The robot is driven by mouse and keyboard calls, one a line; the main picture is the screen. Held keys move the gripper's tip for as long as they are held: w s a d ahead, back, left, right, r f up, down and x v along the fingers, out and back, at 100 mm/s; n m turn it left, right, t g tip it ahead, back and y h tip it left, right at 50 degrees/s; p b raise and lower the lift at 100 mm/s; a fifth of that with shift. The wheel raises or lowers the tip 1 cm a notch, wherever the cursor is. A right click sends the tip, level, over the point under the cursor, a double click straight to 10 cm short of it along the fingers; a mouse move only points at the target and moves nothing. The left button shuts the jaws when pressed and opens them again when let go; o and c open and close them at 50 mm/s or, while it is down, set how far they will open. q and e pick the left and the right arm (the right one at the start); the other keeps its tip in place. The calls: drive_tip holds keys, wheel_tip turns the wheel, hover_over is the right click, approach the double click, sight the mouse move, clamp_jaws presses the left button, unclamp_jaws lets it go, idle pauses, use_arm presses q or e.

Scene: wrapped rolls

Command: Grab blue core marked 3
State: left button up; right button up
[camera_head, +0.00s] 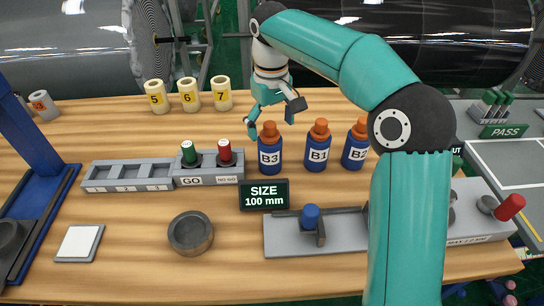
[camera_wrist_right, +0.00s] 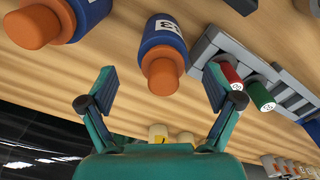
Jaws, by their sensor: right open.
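The blue core marked B3 (camera_head: 270,157), with an orange top, stands upright on the table, left of the blue cores B1 (camera_head: 317,156) and B2 (camera_head: 354,153). In the right wrist view, the B3 core (camera_wrist_right: 163,38) is centred just beyond the fingertips, its orange end toward me and its label partly turned away. My right gripper (camera_head: 274,116) is open, with its fingers spread wide around empty space behind and above B3. In the wrist view, the right gripper's fingers (camera_wrist_right: 158,88) lie on either side of B3's line, apart from it. My left gripper is out of view.
A grey rack (camera_head: 130,175) with green and red knobs is left of B3. A SIZE display (camera_head: 264,194) and grey fixture (camera_head: 290,238) stand in front. Yellow cores (camera_head: 189,95) stand behind left. A round grey dish (camera_head: 190,233) sits front left.

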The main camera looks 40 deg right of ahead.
sight(270, 144)
drive_tip(key=shift+a+f+b, duration=0.15)
drive_tip(key=shift+f+b, duration=0.25)
drive_tip(key=shift+f, duration=2.55)
drive_tip(key=c, duration=1.3)
